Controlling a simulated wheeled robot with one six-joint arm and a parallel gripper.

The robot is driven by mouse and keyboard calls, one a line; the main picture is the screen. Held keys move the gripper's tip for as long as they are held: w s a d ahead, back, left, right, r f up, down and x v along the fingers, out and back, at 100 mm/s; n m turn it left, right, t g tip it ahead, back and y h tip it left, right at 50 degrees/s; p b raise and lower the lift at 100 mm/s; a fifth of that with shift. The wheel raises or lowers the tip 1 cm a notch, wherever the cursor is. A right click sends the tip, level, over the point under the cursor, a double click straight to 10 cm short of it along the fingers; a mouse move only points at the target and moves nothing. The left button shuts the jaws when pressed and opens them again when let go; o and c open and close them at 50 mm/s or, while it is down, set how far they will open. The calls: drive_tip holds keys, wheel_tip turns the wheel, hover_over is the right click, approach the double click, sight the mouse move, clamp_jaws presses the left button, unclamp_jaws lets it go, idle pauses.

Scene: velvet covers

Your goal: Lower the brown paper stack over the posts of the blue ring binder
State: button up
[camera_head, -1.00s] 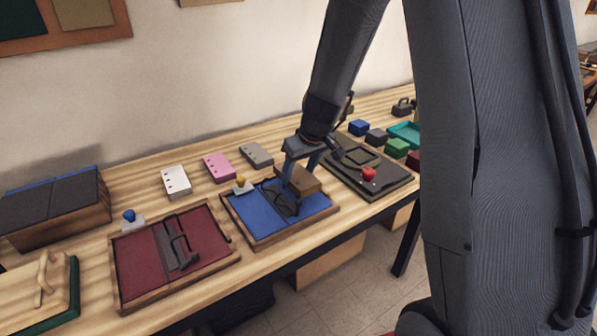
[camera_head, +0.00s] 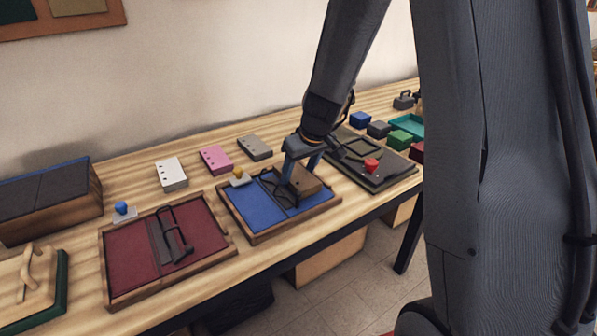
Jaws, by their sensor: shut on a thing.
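The blue ring binder (camera_head: 252,203) lies open in a wooden-edged tray on the table, with dark posts and rings along its middle spine. My gripper (camera_head: 301,178) points down over the binder's right half and is shut on the brown paper stack (camera_head: 308,183). The stack is beside the spine, its left edge close to the dark rings. My fingers hide part of the stack and some of the posts. I cannot tell whether the posts pass through the stack or whether it touches the binder.
A red binder (camera_head: 140,255) lies open to the left, and a dark binder with a red knob (camera_head: 371,165) to the right. White (camera_head: 171,173), pink (camera_head: 215,160) and grey (camera_head: 254,148) stacks sit behind. Several coloured blocks and a teal tray (camera_head: 407,126) are at the far right.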

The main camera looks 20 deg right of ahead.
drive_tip(key=shift+f, duration=0.15)
drive_tip(key=o, duration=1.3)
drive_tip(key=shift+v, duration=3.9)
drive_tip(key=s+f+m+g, duration=0.1)
drive_tip(key=s+f+g, duration=0.1)
drive_tip(key=s, duration=0.9)
drive_tip(key=s+a+f+m+g+h, duration=0.1)
drive_tip(key=s+f+m+g, duration=0.1)
drive_tip(key=s, duration=0.9)
drive_tip(key=shift+s+f+m, duration=0.15)
drive_tip(key=shift+s+m, duration=0.05)
drive_tip(key=shift+m, duration=0.1)
